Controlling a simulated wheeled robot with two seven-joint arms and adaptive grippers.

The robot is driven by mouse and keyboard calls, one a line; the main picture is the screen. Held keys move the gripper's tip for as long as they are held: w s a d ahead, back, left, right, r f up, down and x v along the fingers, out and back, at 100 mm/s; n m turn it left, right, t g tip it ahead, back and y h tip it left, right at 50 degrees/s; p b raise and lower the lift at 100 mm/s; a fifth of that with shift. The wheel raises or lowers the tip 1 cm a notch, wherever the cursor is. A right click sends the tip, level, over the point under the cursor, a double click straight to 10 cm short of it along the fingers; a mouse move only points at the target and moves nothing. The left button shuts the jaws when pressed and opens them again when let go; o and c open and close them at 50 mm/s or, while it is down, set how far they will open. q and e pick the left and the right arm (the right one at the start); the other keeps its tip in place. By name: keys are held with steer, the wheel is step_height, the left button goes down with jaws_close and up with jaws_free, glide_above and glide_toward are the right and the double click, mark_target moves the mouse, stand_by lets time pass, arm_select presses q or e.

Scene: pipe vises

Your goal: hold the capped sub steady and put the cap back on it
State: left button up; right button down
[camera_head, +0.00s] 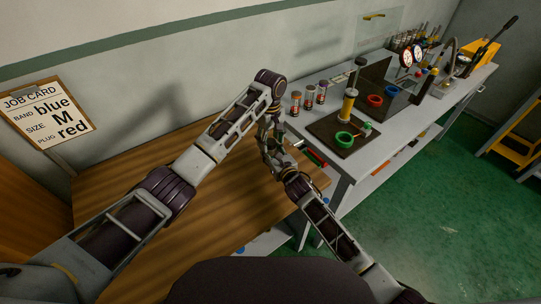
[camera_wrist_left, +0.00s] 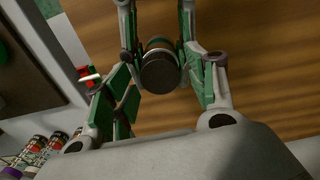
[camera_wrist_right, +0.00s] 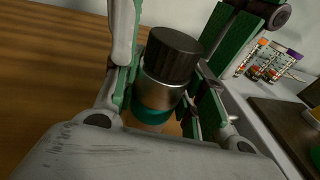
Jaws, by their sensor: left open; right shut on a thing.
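The capped sub (camera_wrist_right: 163,92) is a short silver cylinder with a teal band at its lower end, seen in the right wrist view. A black ribbed cap (camera_wrist_right: 174,53) sits on its top; I cannot tell how tightly. My right gripper (camera_wrist_right: 160,75) is shut on the sub's body. My left gripper (camera_wrist_left: 160,35) is open, its fingers on either side of the cap, which shows as a dark round face (camera_wrist_left: 161,73) in the left wrist view. In the head view the left gripper (camera_head: 270,150) and right gripper (camera_head: 284,168) meet above the wooden table; the sub is mostly hidden there.
The wooden table (camera_head: 130,185) is clear under my arms. To the right a grey bench holds a dark mat (camera_head: 328,128) with a green ring (camera_head: 344,139) and a yellow post (camera_head: 348,103). Several small jars (camera_head: 309,96) stand at its back. A job card (camera_head: 45,113) hangs on the left.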

arm_select(q)
steer(key=shift+r, duration=2.25)
steer(key=shift+c, duration=0.3)
steer(key=shift+w+a+r, duration=0.1)
steer(key=shift+w+r, duration=0.15)
steer(key=shift+r, duration=0.2)
step_height(320, 180, up, 3)
steer(key=n, duration=0.4)
steer(key=shift+a+f, duration=0.15)
steer(key=shift+f, duration=0.05)
steer(key=shift+s+d+n, duration=0.15)
steer(key=shift+n, duration=0.45)
steer(key=shift+s+d+n, duration=0.1)
steer(key=shift+n, duration=1.6)
